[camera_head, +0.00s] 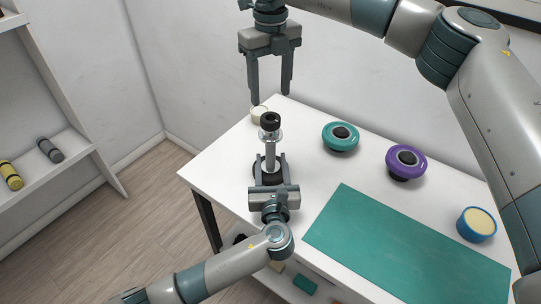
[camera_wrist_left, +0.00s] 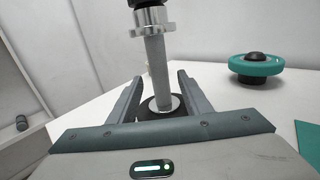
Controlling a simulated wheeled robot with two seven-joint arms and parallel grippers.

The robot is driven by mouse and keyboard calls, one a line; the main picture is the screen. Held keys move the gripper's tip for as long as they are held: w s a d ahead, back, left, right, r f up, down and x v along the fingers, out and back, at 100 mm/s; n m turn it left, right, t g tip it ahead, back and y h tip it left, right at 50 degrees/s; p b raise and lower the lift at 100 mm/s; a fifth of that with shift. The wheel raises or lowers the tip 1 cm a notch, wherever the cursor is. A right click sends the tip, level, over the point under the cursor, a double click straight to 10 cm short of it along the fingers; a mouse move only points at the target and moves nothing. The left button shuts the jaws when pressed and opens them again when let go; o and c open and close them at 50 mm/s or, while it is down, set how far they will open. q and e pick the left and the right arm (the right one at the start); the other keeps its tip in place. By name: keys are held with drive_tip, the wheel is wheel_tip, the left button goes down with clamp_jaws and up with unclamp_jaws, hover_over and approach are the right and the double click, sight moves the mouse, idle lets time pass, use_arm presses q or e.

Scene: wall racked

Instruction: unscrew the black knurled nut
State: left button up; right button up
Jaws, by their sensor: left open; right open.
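The black knurled nut (camera_head: 270,121) sits at the top of an upright metal post (camera_head: 270,154), above a silver lugged collar (camera_head: 271,135). In the left wrist view only the lower part of the black nut (camera_wrist_left: 146,3) shows at the top edge. The post stands on a dark round base on the white table. My left gripper (camera_head: 270,160) is open, its fingers on either side of the lower post, well below the nut. I cannot tell whether they touch it. My right gripper (camera_head: 270,96) is open and empty, pointing down above the nut.
A teal disc (camera_head: 341,145) and a purple disc (camera_head: 420,163), both with dark centres, lie right of the post. A green mat (camera_head: 410,245) and a blue-rimmed tin (camera_head: 477,236) are nearer the right. A small cream cup (camera_head: 257,113) stands behind the post. A wall shelf (camera_head: 75,150) is at left.

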sight(271, 157)
use_arm(q)
drive_tip(key=shift+w+a, duration=0.1)
drive_tip(key=shift+w, duration=1.7)
clamp_jaws()
